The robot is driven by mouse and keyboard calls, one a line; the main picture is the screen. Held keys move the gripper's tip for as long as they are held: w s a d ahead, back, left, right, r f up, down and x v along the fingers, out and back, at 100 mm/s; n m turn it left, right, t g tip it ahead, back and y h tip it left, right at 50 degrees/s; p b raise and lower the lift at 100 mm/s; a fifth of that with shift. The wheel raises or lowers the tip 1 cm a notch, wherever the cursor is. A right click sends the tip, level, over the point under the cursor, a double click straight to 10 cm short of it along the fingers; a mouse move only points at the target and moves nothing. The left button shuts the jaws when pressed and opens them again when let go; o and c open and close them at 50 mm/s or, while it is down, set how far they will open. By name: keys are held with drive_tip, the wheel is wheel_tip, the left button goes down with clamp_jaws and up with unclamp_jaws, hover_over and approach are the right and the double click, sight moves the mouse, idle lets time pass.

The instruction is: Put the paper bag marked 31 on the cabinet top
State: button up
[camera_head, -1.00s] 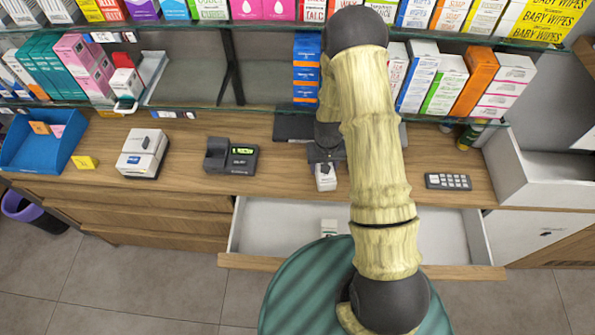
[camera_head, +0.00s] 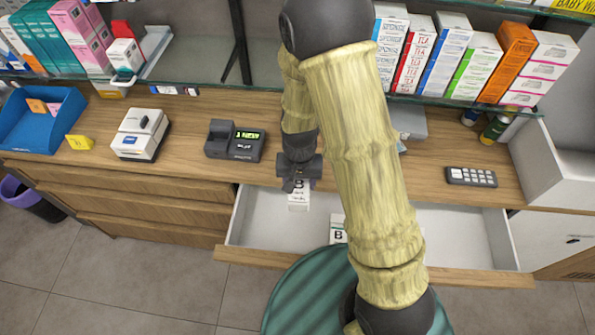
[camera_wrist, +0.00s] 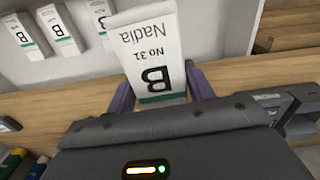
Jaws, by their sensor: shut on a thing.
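A white paper bag (camera_wrist: 150,45) marked "No. 31 Nadia" and B, with a green stripe, hangs in my gripper. In the wrist view it sits between the two purple fingers (camera_wrist: 160,93), which are shut on it. In the head view my gripper (camera_head: 298,184) and the bag (camera_head: 299,202) appear over the back left part of the open white drawer. The wooden cabinet top (camera_head: 205,175) lies just behind the drawer. My arm hides part of the drawer and of the top.
Similar white bags (camera_wrist: 60,30) lie in the drawer. A card terminal (camera_head: 235,141), a white device (camera_head: 140,134), a blue tray (camera_head: 40,120) and a keypad (camera_head: 471,177) stand on the top. Glass shelves with boxes hang above. Wood between terminal and white device is bare.

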sight(290, 197)
drive_tip(key=shift+m, duration=0.3)
drive_tip(key=s+a+b, duration=0.1)
drive_tip(key=s+a, duration=0.1)
drive_tip(key=s, duration=0.1)
drive_tip(key=s+a+f+b, duration=0.1)
drive_tip(key=s, duration=0.1)
drive_tip(key=shift+b, duration=0.3)
drive_tip(key=shift+d+r, duration=0.1)
drive_tip(key=shift+r, duration=0.05)
drive_tip(key=shift+w, duration=0.1)
drive_tip(key=w+d+p, duration=0.1)
drive_tip(key=w, duration=0.5)
drive_tip(key=w+d+p, duration=0.1)
drive_tip(key=w+p, duration=0.1)
drive_tip(key=w, duration=0.3)
drive_tip(key=w+d+p, duration=0.1)
drive_tip(key=w+p, duration=0.1)
drive_tip(key=w, duration=0.4)
drive_tip(key=shift+w+d, duration=0.2)
drive_tip(key=shift+w, duration=0.1)
drive_tip(key=shift+f+p, duration=0.75)
drive_tip(key=shift+f, duration=1.05)
